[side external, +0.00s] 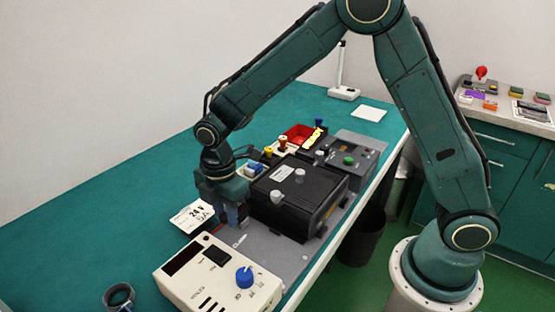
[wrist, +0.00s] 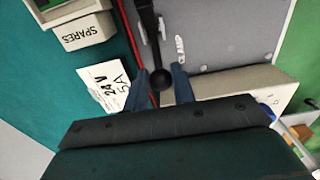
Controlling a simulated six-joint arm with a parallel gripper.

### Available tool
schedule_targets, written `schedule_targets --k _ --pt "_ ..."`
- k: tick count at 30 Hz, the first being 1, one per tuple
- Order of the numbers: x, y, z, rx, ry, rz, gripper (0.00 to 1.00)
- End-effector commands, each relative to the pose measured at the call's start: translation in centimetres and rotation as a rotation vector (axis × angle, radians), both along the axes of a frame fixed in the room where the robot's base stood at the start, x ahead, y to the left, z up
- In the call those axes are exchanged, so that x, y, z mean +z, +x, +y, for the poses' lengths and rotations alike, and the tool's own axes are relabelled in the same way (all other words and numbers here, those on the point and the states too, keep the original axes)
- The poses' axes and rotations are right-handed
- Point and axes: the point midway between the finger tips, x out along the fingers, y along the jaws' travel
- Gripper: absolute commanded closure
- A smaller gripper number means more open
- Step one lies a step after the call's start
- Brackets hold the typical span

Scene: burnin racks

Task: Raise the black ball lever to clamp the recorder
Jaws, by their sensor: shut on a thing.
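The black ball lever (wrist: 148,30) shows in the wrist view, with its ball (wrist: 161,79) between the fingertips. My gripper (wrist: 160,84) is shut on the ball. In the side external view my gripper (side external: 235,217) is low at the left end of the recorder, and it hides the lever there. The recorder (side external: 322,188) is a black box sitting on a grey plate (side external: 262,258). The plate carries a CLAMP label (wrist: 180,48) beside the lever.
A cream power unit (side external: 185,283) with a blue knob (side external: 244,277) stands close in front of my gripper. A 24 V 5A card (side external: 190,217) lies beside it.

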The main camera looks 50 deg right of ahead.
Motion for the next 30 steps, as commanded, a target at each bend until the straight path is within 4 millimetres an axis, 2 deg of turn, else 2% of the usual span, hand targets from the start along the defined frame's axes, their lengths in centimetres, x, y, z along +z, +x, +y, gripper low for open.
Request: schedule_targets --k 6,30 --pt "0.4 0.1 -0.8 -0.008 -0.005 -0.001 0.95" --pt "1.0 0.0 -2.0 -0.008 -0.005 0.001 0.95"
